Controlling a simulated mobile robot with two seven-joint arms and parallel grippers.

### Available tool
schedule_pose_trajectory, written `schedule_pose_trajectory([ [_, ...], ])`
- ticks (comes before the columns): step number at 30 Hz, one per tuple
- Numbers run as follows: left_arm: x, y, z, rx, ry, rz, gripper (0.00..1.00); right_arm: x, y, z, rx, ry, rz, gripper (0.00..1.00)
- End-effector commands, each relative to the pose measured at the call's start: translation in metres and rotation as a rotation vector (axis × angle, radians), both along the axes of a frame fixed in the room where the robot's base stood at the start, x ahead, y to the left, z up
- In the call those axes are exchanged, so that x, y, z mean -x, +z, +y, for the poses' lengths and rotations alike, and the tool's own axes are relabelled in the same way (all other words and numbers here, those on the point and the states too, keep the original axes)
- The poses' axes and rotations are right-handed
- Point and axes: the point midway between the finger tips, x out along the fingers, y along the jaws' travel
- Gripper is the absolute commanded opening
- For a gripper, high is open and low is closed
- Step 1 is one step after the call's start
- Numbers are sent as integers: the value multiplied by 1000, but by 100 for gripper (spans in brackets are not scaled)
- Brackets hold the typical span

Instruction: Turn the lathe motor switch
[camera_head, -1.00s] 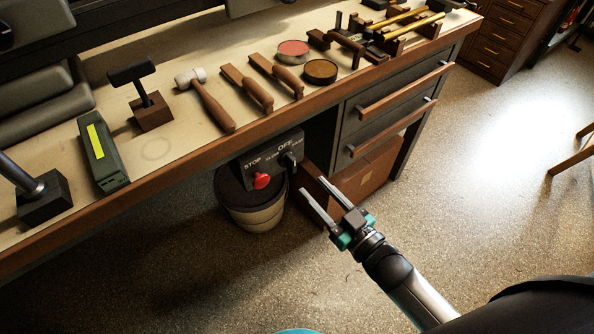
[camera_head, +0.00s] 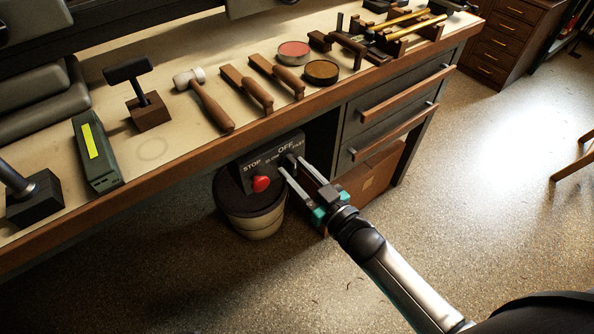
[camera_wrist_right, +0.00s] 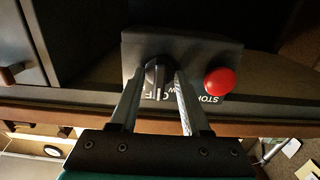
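The dark switch box (camera_head: 268,161) hangs under the bench's front edge, marked STOP, SLOW, OFF and FAST. Its black rotary knob (camera_wrist_right: 157,73) sits at the right of the box in the head view, partly hidden there by my gripper. A red stop button (camera_head: 261,183) is beside it; it also shows in the right wrist view (camera_wrist_right: 219,81). My right gripper (camera_head: 292,164) is at the knob with its fingers parted. In the wrist view the fingertips (camera_wrist_right: 160,75) lie on either side of the knob, with slim gaps showing. My left gripper is out of view.
The bench edge (camera_head: 200,157) runs just above the box. A bin (camera_head: 252,222) stands below it and a cardboard box (camera_head: 372,176) to the right, under the drawers (camera_head: 395,112). Hammers and other tools lie on the bench top. The floor in front is open.

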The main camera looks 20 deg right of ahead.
Motion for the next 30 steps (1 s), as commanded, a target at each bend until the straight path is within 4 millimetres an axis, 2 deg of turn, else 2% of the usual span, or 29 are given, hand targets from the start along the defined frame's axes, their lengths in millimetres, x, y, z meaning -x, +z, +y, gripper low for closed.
schedule_pose_trajectory([
  [1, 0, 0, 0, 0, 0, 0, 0, 0, 0, 0, 0, 0, 0, 41],
  [12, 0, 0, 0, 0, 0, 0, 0, 0, 0, 0, 0, 0, 0, 0],
  [30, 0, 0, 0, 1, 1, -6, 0, 1, 0, 0, 29, 0, -9, 0],
])
